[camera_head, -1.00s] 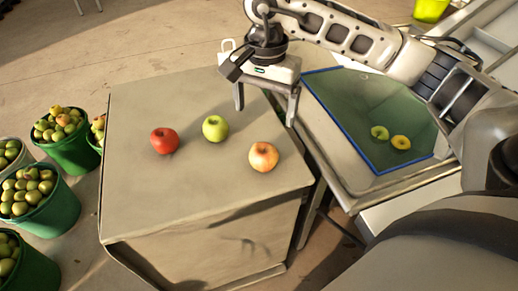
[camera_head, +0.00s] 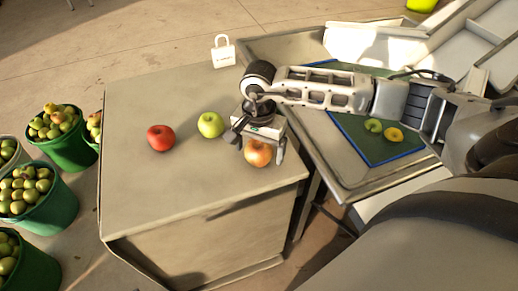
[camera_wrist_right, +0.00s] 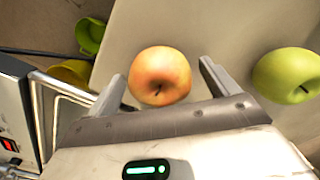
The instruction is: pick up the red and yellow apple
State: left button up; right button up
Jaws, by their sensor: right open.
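The red and yellow apple (camera_head: 258,154) sits near the right edge of the grey box top. In the right wrist view the apple (camera_wrist_right: 160,75) lies between and just beyond the two finger tips. My right gripper (camera_head: 259,152) is open, with its fingers on either side of the apple in the head view. In the right wrist view the gripper (camera_wrist_right: 162,82) holds nothing; whether it touches the apple is unclear. A green apple (camera_head: 210,125) and a red apple (camera_head: 161,138) stand to the left on the same top. My left gripper is not in view.
A green tray with a blue rim (camera_head: 398,157) lies to the right, with a green fruit (camera_head: 373,125) and a yellow fruit (camera_head: 393,135) in it. Green buckets of apples (camera_head: 68,151) stand on the floor at left. A white bag-shaped sign (camera_head: 223,52) stands behind the box.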

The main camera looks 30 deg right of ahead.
jog(key=shift+f, duration=0.5)
jog(key=c, duration=1.1)
jog(key=shift+c, duration=0.2)
jog(key=shift+r, duration=0.15)
